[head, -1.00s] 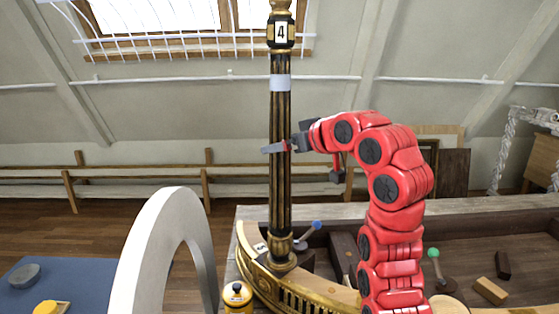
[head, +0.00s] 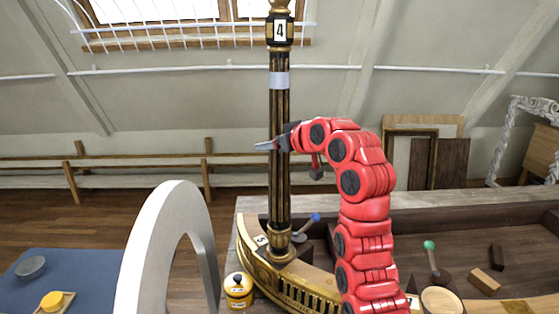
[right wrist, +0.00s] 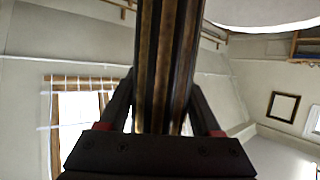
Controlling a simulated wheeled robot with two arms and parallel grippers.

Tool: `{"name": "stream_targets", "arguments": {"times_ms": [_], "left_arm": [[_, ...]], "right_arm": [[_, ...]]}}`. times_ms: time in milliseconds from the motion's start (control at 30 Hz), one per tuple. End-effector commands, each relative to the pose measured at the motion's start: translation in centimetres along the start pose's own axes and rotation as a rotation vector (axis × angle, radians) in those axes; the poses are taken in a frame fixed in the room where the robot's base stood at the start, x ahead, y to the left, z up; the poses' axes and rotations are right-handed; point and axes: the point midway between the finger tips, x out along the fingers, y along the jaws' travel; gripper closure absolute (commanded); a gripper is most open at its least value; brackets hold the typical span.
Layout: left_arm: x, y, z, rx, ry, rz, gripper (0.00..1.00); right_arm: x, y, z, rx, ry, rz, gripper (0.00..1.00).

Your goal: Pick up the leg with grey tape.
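The leg (head: 280,150) is a tall, dark, fluted column with gilt edges, a band of grey tape (head: 279,80) near its top and a "4" label above that. It stands upright at the left corner of the curved gilt console frame (head: 290,285). My right gripper (head: 270,145) is at the leg below the tape. In the right wrist view the leg (right wrist: 165,70) lies between its two fingers (right wrist: 164,100), one on each side. Whether both fingers press on it is unclear. My left gripper is out of view.
A yellow-and-black pot (head: 238,290) stands by the leg's foot. A blue-knobbed lever (head: 313,219) is just right of the foot, and a green-knobbed one (head: 430,248) further right. A large white arch (head: 170,240) rises at front left. Loose wooden blocks (head: 485,281) lie right.

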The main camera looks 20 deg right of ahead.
Motion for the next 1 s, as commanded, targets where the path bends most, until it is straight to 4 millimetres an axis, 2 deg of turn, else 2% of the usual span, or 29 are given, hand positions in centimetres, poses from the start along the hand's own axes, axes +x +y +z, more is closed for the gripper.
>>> {"name": "stream_targets", "arguments": {"times_ms": [33,333,767,1000], "left_arm": [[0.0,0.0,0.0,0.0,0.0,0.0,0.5],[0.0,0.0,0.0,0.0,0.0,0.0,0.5],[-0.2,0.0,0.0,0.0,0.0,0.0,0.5],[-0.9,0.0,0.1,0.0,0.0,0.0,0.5]], "right_arm": [[0.0,0.0,0.0,0.0,0.0,0.0,0.46],[0.0,0.0,0.0,0.001,0.0,0.0,1.0],[-0.2,0.0,-0.5,0.0,0.001,0.0,1.0],[-1.1,0.1,-2.4,-0.004,0.006,0.003,1.0]]}}
